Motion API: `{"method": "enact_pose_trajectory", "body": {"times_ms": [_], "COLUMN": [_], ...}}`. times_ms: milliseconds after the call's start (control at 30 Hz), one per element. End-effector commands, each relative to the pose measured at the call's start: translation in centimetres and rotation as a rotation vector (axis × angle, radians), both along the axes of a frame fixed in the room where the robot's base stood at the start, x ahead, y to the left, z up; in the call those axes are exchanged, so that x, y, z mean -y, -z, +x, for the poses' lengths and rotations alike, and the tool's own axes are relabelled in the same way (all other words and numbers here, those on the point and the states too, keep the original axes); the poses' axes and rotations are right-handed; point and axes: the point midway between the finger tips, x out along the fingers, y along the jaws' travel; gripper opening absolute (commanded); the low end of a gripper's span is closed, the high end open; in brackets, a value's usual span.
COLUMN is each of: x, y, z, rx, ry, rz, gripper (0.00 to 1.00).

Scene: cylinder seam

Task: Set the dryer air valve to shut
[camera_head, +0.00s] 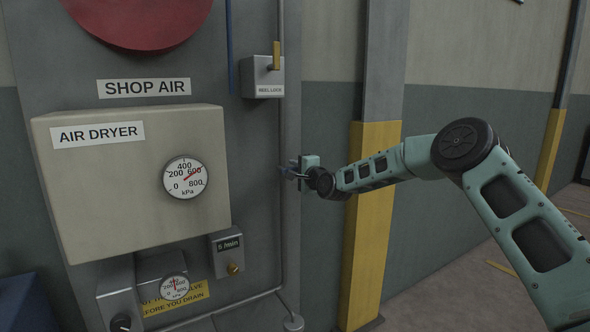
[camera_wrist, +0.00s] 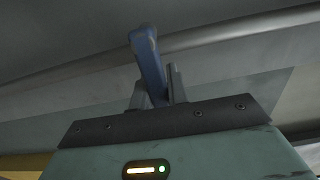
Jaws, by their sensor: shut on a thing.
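My gripper (camera_head: 299,172) is at the grey vertical pipe, right of the air dryer box, in the head view. In the wrist view my gripper (camera_wrist: 158,92) is shut on a blue lever handle (camera_wrist: 147,55), with one finger on each side of it. The handle's end sticks out past the fingers toward the top of that view. In the head view a bit of the blue handle (camera_head: 285,172) shows at the pipe; the valve body is mostly hidden by my gripper. The air dryer (camera_head: 130,190) is a beige box with a gauge (camera_head: 185,178) on its front.
A reel lock box (camera_head: 263,78) with a yellow lever sits higher on the panel. A small box (camera_head: 227,252) marked 5 /min, with a brass knob, and a second gauge (camera_head: 174,288) are lower. A yellow-and-grey post (camera_head: 372,225) stands close behind my forearm.

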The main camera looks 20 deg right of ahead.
Motion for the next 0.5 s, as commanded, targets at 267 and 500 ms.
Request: {"method": "enact_pose_trajectory", "body": {"times_ms": [267,500], "x": [0.06,0.02], "y": [0.12,0.08], "z": [0.0,0.0], "rx": [-0.003,-0.001], "ry": [0.001,0.001], "rz": [0.003,0.002], "gripper": [0.38,0.38]}}
